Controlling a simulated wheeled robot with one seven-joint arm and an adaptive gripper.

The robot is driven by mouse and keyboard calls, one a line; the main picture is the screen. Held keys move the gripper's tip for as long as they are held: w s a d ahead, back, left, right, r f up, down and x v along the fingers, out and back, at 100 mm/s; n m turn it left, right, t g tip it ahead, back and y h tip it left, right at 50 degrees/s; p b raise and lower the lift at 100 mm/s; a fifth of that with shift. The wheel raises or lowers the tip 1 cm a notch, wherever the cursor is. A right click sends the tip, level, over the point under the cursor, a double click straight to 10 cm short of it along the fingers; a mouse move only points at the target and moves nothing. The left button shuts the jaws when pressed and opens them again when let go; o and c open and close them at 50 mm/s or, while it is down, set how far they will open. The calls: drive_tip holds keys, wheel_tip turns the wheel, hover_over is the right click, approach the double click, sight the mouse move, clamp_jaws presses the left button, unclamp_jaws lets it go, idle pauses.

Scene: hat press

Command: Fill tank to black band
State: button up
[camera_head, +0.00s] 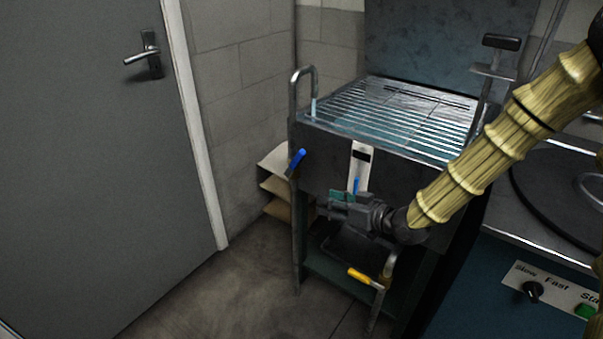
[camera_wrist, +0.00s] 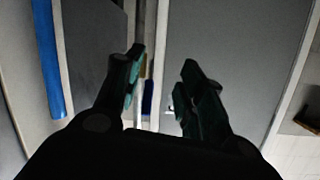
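The tank (camera_head: 325,160) is a dark steel box with a slatted top, at the centre of the head view. Its white gauge strip (camera_head: 367,172) carries a black band (camera_head: 361,155). A blue level column (camera_head: 356,186) shows well below the band; its lower part is hidden by my gripper. A spout (camera_head: 303,73) curves over the tank's left corner, with a pale blue streak, apparently water, under it. The blue valve handle (camera_head: 297,159) slants below the spout. My gripper (camera_head: 325,205) is in front of the tank, below and right of that handle. Its fingers (camera_wrist: 162,60) are apart and empty.
A yellow-handled valve (camera_head: 361,276) sits low at the tank's front. Shelves or boxes (camera_head: 275,185) stand behind its left side. A grey door (camera_head: 90,180) is at left. A blue machine (camera_head: 465,290) with a knob stands at right. The floor before the door is clear.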

sight(304, 157)
drive_tip(key=w+r+n+t+y+b, duration=0.1)
drive_tip(key=w+r+n+y+b, duration=0.3)
drive_tip(key=r, duration=0.5)
drive_tip(key=shift+m+h, duration=0.3)
drive_tip(key=b+x, duration=0.2)
drive_tip(key=x, duration=0.7)
drive_tip(key=shift+w+a+f, duration=0.15)
drive_tip(key=shift+w+a, duration=0.15)
clamp_jaws()
